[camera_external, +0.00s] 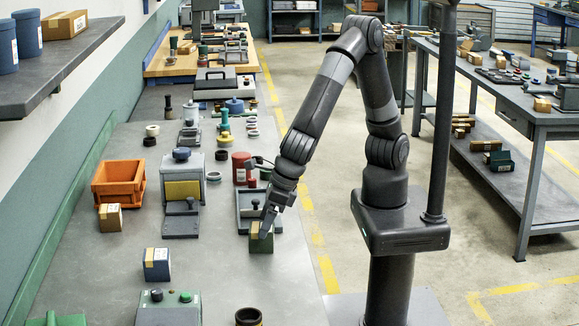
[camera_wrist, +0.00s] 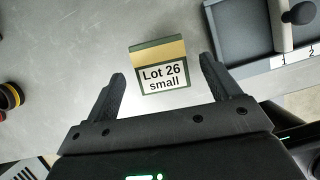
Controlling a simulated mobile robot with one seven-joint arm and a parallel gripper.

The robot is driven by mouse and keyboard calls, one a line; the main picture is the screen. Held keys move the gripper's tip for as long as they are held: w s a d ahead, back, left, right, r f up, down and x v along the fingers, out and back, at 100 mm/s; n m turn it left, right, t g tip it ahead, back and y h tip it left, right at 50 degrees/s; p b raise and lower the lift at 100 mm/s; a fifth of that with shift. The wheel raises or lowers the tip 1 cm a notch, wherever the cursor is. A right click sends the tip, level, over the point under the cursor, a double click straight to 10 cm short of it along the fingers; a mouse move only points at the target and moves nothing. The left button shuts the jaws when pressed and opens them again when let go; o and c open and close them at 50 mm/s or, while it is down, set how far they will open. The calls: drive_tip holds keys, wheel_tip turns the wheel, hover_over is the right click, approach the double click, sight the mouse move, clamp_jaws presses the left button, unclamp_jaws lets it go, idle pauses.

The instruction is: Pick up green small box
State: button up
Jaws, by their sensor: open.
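The green small box (camera_external: 261,243) stands on the grey workbench near its right edge. It has a tan top strip and green sides. In the wrist view the box (camera_wrist: 162,66) shows a white label reading "Lot 26 small". My gripper (camera_external: 266,225) is right at the box from above in the external view. In the wrist view my gripper (camera_wrist: 161,70) is open, with one finger on each side of the box and a gap to each. The fingers do not touch it.
A grey tray fixture (camera_external: 247,222) stands just behind the box; it also shows in the wrist view (camera_wrist: 245,40). A blue box (camera_external: 157,264), a brown box (camera_external: 110,218) and an orange bin (camera_external: 118,182) stand to the left. A dark ring (camera_external: 248,316) is at the front.

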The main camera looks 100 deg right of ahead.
sight(256, 245)
drive_tip(key=x, duration=0.5)
drive_tip(key=shift+f, duration=0.1)
drive_tip(key=c, duration=1.2)
drive_tip(key=shift+c, duration=0.2)
